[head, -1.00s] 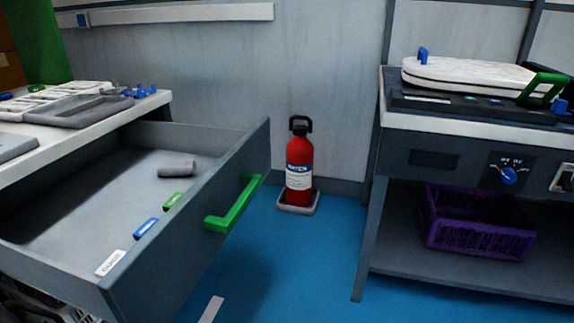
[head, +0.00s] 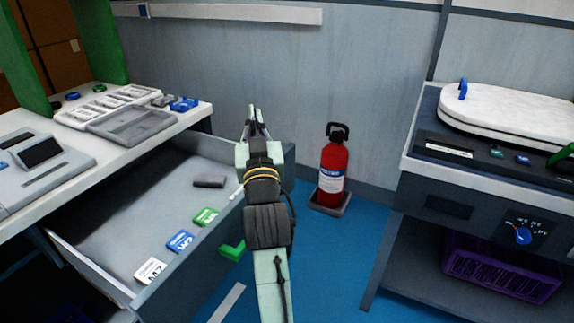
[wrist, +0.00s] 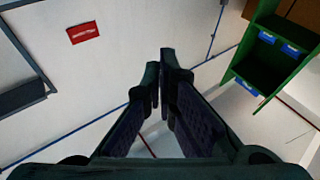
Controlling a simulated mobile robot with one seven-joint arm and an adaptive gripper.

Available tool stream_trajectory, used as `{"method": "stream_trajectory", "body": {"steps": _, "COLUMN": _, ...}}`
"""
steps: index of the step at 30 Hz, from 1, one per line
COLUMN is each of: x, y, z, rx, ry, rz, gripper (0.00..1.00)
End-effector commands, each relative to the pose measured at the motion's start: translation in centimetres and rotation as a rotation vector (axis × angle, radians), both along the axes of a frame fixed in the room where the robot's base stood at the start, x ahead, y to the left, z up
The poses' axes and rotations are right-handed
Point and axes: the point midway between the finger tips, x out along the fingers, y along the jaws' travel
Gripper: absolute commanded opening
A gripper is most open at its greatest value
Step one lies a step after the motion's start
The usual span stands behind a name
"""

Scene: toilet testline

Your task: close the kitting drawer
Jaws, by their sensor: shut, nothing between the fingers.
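The kitting drawer (head: 75,250) stands pulled out from under the white worktop at the left of the head view. It holds a dark grey block and white, blue and green labelled cards. Its green handle (head: 232,251) is on the front panel, partly hidden behind my arm. My gripper (head: 254,112) points up above the drawer front in the head view, away from the handle. In the wrist view my gripper (wrist: 164,66) has its fingers close together with nothing between them, facing the wall and ceiling.
A red fire extinguisher (head: 333,168) stands on the floor right of the drawer. A test bench (head: 425,165) with a white toilet lid (head: 515,108) and a purple crate (head: 500,268) is at the right. A tray (head: 135,122) lies on the worktop.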

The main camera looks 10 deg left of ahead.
Motion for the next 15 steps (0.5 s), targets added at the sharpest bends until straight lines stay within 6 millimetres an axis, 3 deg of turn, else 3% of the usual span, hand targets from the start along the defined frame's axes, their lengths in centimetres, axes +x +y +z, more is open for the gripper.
{"method": "stream_trajectory", "body": {"steps": 1, "x": 1.8, "y": -3.5, "z": -0.4, "rx": -0.008, "ry": 0.092, "rz": -0.066, "gripper": 0.0}}
{"method": "stream_trajectory", "body": {"steps": 2, "x": 2.6, "y": -5.4, "z": -1.4, "rx": -0.008, "ry": 0.144, "rz": -0.099, "gripper": 0.0}}
{"method": "stream_trajectory", "body": {"steps": 5, "x": 4.2, "y": -11.2, "z": -6.1, "rx": 0.05, "ry": 0.337, "rz": -0.163, "gripper": 0.0}}
{"method": "stream_trajectory", "body": {"steps": 6, "x": 4.3, "y": -12.6, "z": -8.8, "rx": 0.117, "ry": 0.415, "rz": -0.15, "gripper": 0.0}}
{"method": "stream_trajectory", "body": {"steps": 9, "x": 3.5, "y": -12.5, "z": -13.8, "rx": 0.319, "ry": 0.519, "rz": -0.042, "gripper": 0.0}}
{"method": "stream_trajectory", "body": {"steps": 15, "x": 0.4, "y": -11.6, "z": -20.1, "rx": 0.808, "ry": 0.67, "rz": 0.182, "gripper": 0.0}}
